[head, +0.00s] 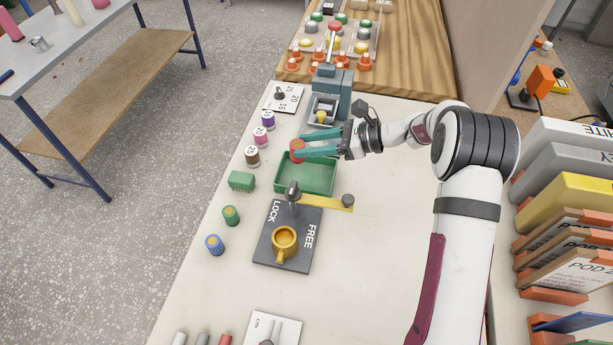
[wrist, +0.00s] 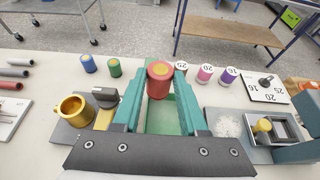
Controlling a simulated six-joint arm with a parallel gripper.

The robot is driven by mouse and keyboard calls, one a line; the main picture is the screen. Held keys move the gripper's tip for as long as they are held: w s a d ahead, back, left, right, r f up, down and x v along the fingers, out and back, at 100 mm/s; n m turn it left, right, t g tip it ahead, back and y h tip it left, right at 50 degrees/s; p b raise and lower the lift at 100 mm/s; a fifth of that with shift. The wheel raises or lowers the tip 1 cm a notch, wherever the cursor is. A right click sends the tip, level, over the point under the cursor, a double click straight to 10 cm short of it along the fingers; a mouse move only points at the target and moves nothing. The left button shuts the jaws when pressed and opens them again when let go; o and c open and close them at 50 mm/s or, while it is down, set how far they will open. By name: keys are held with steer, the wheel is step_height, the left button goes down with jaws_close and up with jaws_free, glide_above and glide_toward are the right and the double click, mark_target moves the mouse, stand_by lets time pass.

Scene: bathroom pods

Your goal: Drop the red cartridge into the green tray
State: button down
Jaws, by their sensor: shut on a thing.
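The red cartridge (head: 297,149) is a short red cylinder with an orange-yellow end. My gripper (head: 300,148) is shut on it, with a teal finger on either side. The wrist view shows the red cartridge (wrist: 159,79) between the fingertips of my gripper (wrist: 160,88). The green tray (head: 317,188) is a shallow open box on the bench. In the head view the cartridge appears over the tray's far left part; its exact height is unclear. In the wrist view the tray (wrist: 160,122) shows below and between the fingers, partly hidden by them.
A dark LOCK/FREE plate (head: 284,246) with a gold cup stands in front of the tray. Brown, pink and purple numbered cartridges (head: 261,135) line the left edge. Green (head: 231,215) and blue (head: 214,244) cartridges stand nearer. A grey-teal device (head: 325,105) is behind the tray.

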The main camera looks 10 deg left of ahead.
steer(key=w+d+f+m+t, duration=0.2)
steer(key=w+f, duration=0.1)
steer(key=f, duration=0.2)
steer(key=shift+w+d+f, duration=0.2)
steer(key=shift+d+f, duration=0.1)
steer(key=shift+f, duration=0.1)
steer(key=shift+c, duration=1.8)
jaws_free()
steer(key=v, duration=1.5)
steer(key=shift+s+d+r, duration=0.2)
steer(key=shift+s+d, duration=0.05)
steer(key=shift+d, duration=0.1)
